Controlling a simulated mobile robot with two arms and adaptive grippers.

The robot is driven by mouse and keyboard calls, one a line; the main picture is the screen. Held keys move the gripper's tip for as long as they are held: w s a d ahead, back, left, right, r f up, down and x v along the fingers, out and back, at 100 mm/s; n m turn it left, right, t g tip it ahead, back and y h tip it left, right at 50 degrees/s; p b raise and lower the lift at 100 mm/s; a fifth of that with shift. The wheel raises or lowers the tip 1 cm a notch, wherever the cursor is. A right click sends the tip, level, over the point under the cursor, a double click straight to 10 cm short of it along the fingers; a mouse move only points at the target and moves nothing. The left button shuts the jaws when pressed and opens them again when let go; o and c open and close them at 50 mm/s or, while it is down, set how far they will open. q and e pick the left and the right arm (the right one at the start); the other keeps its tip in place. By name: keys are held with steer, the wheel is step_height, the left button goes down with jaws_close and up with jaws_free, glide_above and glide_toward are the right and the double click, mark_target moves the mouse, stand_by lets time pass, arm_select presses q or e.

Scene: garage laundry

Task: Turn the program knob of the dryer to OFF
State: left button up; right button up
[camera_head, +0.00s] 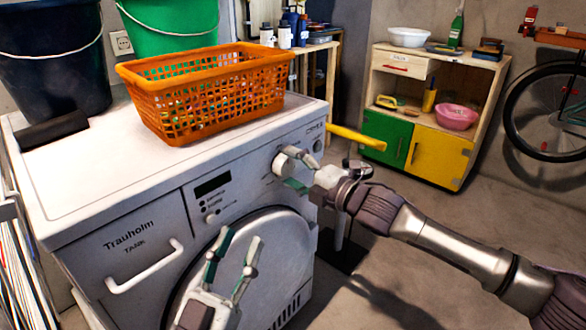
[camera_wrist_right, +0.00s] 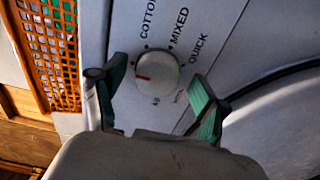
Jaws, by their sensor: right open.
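The dryer's (camera_head: 150,240) round white program knob (camera_head: 282,164) is on the front panel, right of the dark display. In the right wrist view the knob (camera_wrist_right: 157,73) carries a red mark toward its left side. My left gripper (camera_head: 239,243) is open and empty before the dryer's round door (camera_head: 270,240).
An orange basket (camera_head: 210,96) stands on the dryer top, with dark (camera_head: 55,65) and green (camera_head: 170,25) buckets behind. A yellow bar (camera_head: 355,137) sticks out past the dryer's right side. A cabinet (camera_head: 425,110) stands behind; floor right of the dryer is mostly clear.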

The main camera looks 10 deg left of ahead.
steer(key=shift+d, duration=0.1)
steer(key=v, duration=1.2)
